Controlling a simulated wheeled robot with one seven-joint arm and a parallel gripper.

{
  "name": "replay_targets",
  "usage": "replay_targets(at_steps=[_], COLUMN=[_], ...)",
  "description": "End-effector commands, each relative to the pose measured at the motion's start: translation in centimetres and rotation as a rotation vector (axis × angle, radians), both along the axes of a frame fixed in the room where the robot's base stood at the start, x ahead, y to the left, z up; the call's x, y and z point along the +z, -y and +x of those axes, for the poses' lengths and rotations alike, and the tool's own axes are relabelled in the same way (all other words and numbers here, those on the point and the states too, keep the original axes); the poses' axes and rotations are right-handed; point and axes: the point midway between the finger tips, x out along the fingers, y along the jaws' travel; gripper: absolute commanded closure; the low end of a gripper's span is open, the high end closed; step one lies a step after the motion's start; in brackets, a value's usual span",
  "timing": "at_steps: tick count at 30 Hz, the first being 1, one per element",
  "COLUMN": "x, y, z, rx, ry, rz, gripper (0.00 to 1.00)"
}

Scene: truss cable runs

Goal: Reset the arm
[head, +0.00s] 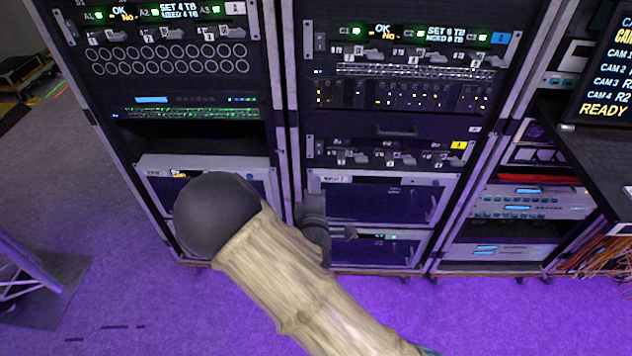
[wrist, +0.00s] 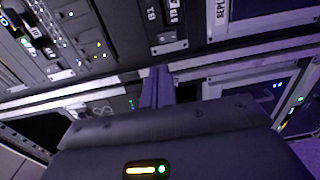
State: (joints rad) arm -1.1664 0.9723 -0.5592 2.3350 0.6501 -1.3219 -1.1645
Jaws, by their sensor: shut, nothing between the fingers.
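My arm reaches up from the bottom of the head view, with a wood-patterned link and a dark rounded joint. My gripper (head: 345,232) is dark and partly hidden behind the arm, in front of the lower part of the middle rack (head: 291,120). In the wrist view my gripper (wrist: 157,85) shows its fingers together, with nothing held between them. They point toward the rack front. I cannot tell whether the fingertips touch the rack.
A left rack panel (head: 160,55) has rows of round ports. A right rack unit (head: 520,202) and a dark screen (head: 605,75) stand at right. Orange cables (head: 592,252) hang at lower right. A metal stand (head: 25,268) is at left. Purple carpet (head: 480,320) lies clear in front.

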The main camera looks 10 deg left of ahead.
Motion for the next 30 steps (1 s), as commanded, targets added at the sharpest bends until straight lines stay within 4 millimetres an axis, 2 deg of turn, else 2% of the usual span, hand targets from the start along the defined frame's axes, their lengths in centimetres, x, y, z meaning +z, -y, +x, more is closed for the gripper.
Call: replay_targets(at_steps=[6, 10, 15, 20, 26, 30], x=[0.0, -0.4, -1.7, -2.6, -2.1, -0.8], y=[0.0, 1.3, 5.4, 9.6, 13.7, 16.2], z=[0.0, 0.5, 1.2, 0.4, -2.4, -5.3], rx=[-0.001, -0.036, -0.160, -0.313, -0.496, -0.625], ry=[-0.004, -0.063, -0.274, -0.509, -0.749, -0.883], rz=[0.003, 0.056, 0.266, 0.528, 0.817, 0.982], gripper=[1.00, 1.00, 1.00, 1.00, 1.00, 1.00])
